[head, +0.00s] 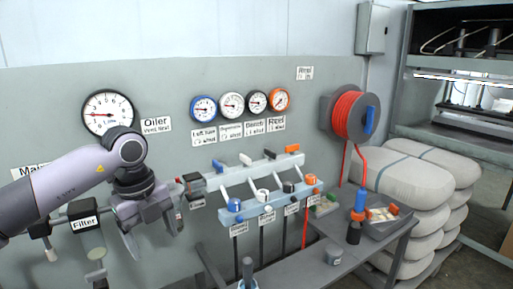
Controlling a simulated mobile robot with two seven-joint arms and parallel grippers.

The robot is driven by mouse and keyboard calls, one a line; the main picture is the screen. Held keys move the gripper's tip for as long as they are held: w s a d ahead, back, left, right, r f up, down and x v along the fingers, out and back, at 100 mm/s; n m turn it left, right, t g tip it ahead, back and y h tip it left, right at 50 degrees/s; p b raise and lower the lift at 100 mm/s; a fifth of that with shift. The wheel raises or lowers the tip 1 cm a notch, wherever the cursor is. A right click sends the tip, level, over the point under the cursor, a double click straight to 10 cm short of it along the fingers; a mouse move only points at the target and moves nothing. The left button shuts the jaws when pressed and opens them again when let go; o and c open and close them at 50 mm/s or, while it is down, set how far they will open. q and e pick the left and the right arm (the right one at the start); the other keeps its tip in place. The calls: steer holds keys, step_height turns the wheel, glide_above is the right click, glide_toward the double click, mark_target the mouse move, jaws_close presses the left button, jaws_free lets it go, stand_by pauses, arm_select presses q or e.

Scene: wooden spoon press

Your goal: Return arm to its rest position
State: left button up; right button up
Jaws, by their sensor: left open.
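My left arm (65,188) comes in from the left and is raised in front of the grey wall panel. My left gripper (152,232) points downward and is open, with nothing seen between its fingers. It is left of the valve manifold (262,205) and right of the hanging filter (86,240) in the picture. It overlaps the pipework between them, and I cannot tell whether it touches it. My right arm and gripper are not in view.
Gauges, including the large oiler gauge (108,112), line the wall panel. A red hose reel (352,115) hangs at the right. Stacked pale sacks (425,180) stand at the right.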

arm_select(q)
steer(key=s+d+f+h, duration=0.2)
steer(key=s+d+h, duration=0.4)
steer(key=d+h, duration=0.45)
steer(key=s+d+f+h, duration=0.1)
steer(key=s+d+h, duration=0.4)
steer(key=d+h, duration=0.55)
steer(key=w+a+f+n+t+y, duration=0.1)
steer(key=a+f+n+t+y, duration=1.05)
steer(key=n+t, duration=0.6)
steer(key=s+a+f+n+g+y, duration=0.3)
steer(key=s+a+f+g+y, duration=0.1)
steer(key=s+f, duration=0.3)
steer(key=s+a+f+n+g+y, duration=0.3)
steer(key=s+a+f+n+y, duration=0.1)
steer(key=s+f, duration=0.3)
step_height(320, 180, down, 3)
steer(key=shift+a+r+g, duration=0.1)
steer(key=shift+a+g, duration=0.25)
steer(key=shift+a, duration=0.4)
